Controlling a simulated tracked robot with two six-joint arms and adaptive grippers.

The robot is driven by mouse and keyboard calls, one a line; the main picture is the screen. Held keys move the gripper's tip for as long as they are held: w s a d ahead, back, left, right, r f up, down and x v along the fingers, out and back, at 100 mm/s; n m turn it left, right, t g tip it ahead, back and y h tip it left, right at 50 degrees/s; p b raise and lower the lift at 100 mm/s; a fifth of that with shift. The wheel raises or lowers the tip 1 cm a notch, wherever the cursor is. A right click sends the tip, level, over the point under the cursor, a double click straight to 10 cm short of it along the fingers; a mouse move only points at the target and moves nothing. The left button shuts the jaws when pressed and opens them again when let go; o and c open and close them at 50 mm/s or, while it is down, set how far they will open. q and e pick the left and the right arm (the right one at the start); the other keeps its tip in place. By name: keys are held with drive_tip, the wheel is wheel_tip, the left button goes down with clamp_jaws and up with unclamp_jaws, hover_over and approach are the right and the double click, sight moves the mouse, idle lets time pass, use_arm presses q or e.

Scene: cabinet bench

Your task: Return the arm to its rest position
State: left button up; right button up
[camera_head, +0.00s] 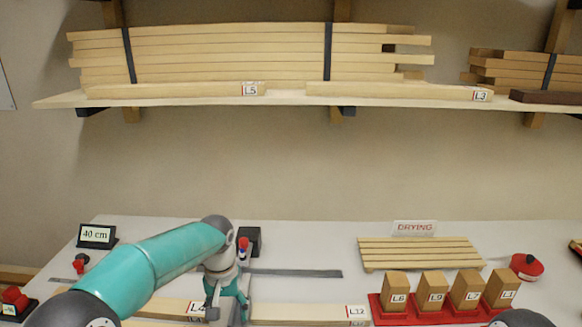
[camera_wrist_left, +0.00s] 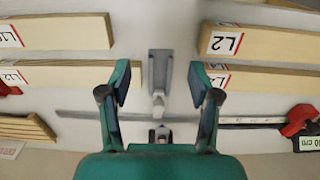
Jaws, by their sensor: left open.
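My left arm comes in from the lower left in the head view and bends down at the bench. Its left gripper (camera_head: 228,303) is low over the bench, between labelled boards, and partly cut off by the frame. In the left wrist view the left gripper (camera_wrist_left: 160,82) has its two teal fingers spread, with nothing held between them. A grey metal piece (camera_wrist_left: 160,75) shows between and beyond the fingers; I cannot tell its height. My right gripper is not in view.
Boards, one marked L12 (camera_head: 310,313), lie at the bench front. A red tray (camera_head: 402,319) holds several labelled blocks. A slatted drying rack (camera_head: 420,252) stands behind it. A steel ruler (camera_head: 295,273) lies mid-bench. A board-laden shelf (camera_head: 200,101) hangs above.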

use_arm(q)
drive_tip(key=shift+n+g, duration=0.4)
drive_tip(key=shift+g, duration=0.5)
drive_tip(key=s+a+f, duration=0.1)
drive_tip(key=f, duration=0.1)
drive_tip(key=s+a+f, duration=0.1)
drive_tip(key=a+f, duration=0.1)
drive_tip(key=s+a+f, duration=0.1)
drive_tip(key=f, duration=0.1)
drive_tip(key=shift+a+f, duration=0.15)
drive_tip(key=shift+f, duration=0.15)
drive_tip(key=s+d+f+n+t+h, duration=0.1)
drive_tip(key=s+d+f+h, duration=0.1)
drive_tip(key=s+f, duration=0.8)
drive_tip(key=s+d+f+t+h, duration=0.1)
drive_tip(key=s+d+f, duration=0.3)
drive_tip(key=s+f, duration=0.5)
drive_tip(key=shift+s+f+n+h+b, duration=0.3)
drive_tip(key=shift+s+f+n+h, duration=0.15)
drive_tip(key=shift+s, duration=2.1)
